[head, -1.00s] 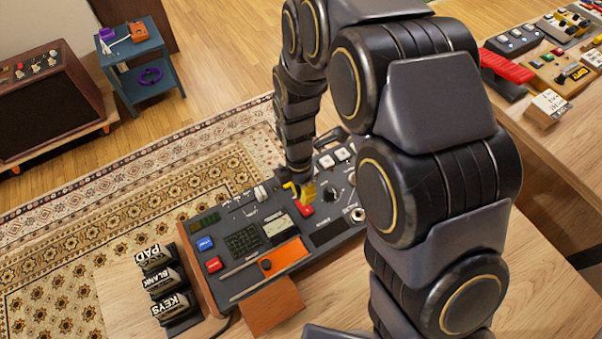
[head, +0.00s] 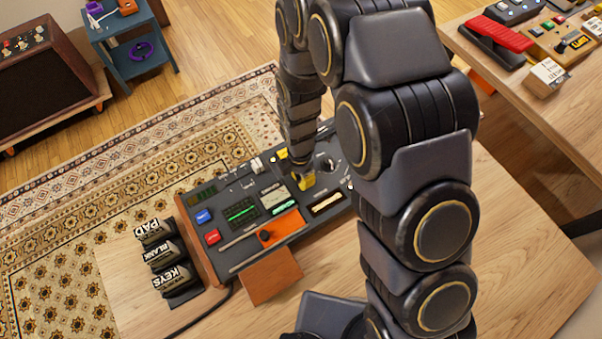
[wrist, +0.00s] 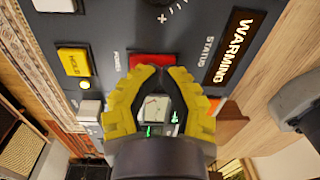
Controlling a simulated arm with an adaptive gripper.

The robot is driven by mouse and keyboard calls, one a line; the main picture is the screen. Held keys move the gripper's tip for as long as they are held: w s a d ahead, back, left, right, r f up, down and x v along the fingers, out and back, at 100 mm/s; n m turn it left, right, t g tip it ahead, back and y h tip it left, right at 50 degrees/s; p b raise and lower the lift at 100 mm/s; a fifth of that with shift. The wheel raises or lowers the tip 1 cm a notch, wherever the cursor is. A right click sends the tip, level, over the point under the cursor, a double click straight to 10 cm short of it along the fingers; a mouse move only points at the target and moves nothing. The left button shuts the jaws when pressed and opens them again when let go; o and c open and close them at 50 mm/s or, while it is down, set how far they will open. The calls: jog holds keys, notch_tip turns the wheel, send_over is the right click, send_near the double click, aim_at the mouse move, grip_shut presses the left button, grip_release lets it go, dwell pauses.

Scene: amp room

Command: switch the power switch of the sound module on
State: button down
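The sound module (head: 226,262) is a dark grey panel with wooden sides on the table. Its red power switch (wrist: 153,61), beside the word POWER, is in the wrist view; my gripper hides it in the head view. A status window (wrist: 238,46) is lit and reads WARMING; it also glows in the head view (head: 326,203). The small screen (head: 242,211) shows a bright green trace. My gripper (wrist: 161,69) has yellow fingers with their tips close together, empty, right at the red switch's near edge. I cannot tell whether they touch it.
A yellow HOLD button (wrist: 74,62) and a knob sit near the switch. Black blocks marked PAD, BLANK and KEYS (head: 163,255) stand left of the module. Another table (head: 540,120) with pedals is at right.

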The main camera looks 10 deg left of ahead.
jog(key=shift+s+d+f, duration=0.2)
jog(key=shift+s+f, duration=0.05)
jog(key=shift+f, duration=0.05)
jog(key=shift+s+d+f, duration=0.15)
jog(key=shift+s+d, duration=0.05)
jog(key=shift+s, duration=0.2)
dwell(0.8)
jog(key=shift+w+a, duration=0.1)
jog(key=shift+a, duration=0.05)
jog(key=shift+w+a+r, duration=0.2)
jog(key=shift+w+a, duration=0.3)
jog(key=shift+w+a+r, duration=0.25)
jog(key=shift+w+a, duration=0.15)
jog(key=shift+w, duration=0.05)
notch_tip(320, 180, up, 14)
jog(key=shift+w, duration=0.1)
dwell(0.4)
